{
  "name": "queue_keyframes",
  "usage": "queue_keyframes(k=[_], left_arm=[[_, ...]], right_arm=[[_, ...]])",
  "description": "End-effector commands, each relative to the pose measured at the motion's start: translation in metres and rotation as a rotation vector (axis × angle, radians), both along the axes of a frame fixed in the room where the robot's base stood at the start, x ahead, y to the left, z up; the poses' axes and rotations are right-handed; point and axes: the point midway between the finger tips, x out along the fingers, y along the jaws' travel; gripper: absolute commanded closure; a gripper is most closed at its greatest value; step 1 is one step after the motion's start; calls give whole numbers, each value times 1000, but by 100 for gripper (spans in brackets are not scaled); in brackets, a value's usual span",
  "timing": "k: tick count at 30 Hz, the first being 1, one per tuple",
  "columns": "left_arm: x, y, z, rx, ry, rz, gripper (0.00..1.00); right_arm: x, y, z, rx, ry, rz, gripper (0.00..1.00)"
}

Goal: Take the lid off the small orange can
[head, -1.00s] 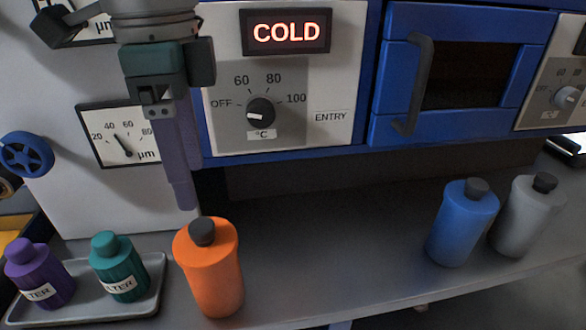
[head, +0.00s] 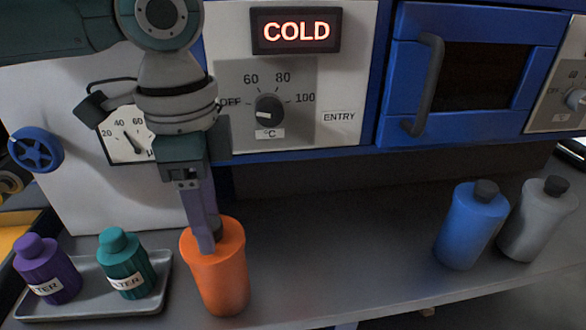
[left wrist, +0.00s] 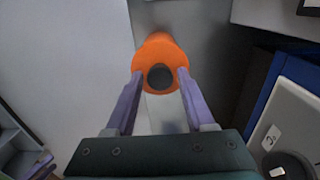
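The small orange can (head: 221,278) stands upright on the grey bench at the left. Its dark round lid (left wrist: 160,77) shows in the left wrist view, in the middle of the can's orange top (left wrist: 158,52). My left gripper (head: 211,243) has come down over the can in the head view, and its fingers hide most of the lid there. In the left wrist view the left gripper's two purple fingers (left wrist: 160,80) are spread, one on each side of the lid, with gaps between them and it. My right gripper is in neither view.
A grey tray (head: 157,292) with a purple bottle (head: 47,270) and a teal bottle (head: 126,264) is left of the can. A blue can (head: 470,226) and a grey can (head: 537,220) stand at the right. The bench (head: 340,235) between is clear.

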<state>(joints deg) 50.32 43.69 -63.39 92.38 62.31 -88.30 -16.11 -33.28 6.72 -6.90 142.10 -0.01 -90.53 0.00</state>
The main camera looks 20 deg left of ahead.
Motion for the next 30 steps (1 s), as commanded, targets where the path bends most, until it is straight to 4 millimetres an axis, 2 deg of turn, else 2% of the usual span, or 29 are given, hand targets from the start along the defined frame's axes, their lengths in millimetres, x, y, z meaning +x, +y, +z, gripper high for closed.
queue_keyframes(k=[1, 14, 26, 30], left_arm=[[0, 0, 0, 0, 0, 0, 53], [0, 0, 0, -1, -1, 0, 100], [0, 0, 1, 0, -1, 0, 100], [1, -1, 8, -2, -3, 0, 100]], right_arm=[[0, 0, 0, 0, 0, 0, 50], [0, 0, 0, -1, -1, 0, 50], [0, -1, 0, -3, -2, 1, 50], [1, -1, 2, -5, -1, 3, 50]])
